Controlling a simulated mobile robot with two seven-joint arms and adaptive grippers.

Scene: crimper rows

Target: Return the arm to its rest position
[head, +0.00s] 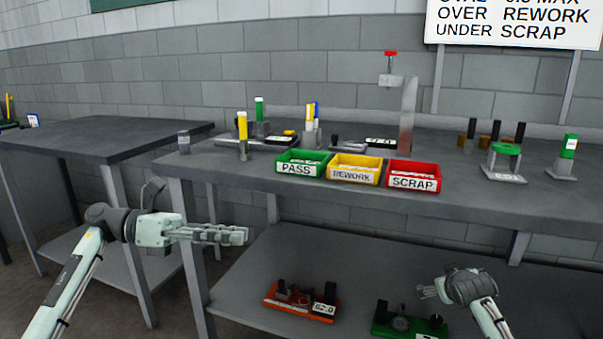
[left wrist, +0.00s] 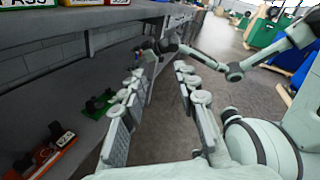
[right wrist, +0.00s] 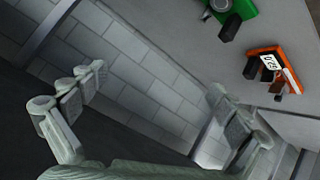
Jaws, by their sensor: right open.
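My left gripper (head: 240,235) points to the right in front of the bench, below the level of its top. In the left wrist view its two fingers (left wrist: 160,82) stand apart with nothing between them. My right gripper (head: 424,291) is at the lower right, in front of the lower shelf. In the right wrist view its fingers (right wrist: 165,95) are wide apart and empty. Both grippers look clear of the bench.
The bench top (head: 480,195) carries a green PASS bin (head: 297,168), a yellow REWORK bin (head: 352,175) and a red SCRAP bin (head: 413,183). The lower shelf (head: 275,255) holds an orange fixture (head: 300,303) and a green fixture (head: 381,322). Another table (head: 95,140) stands left.

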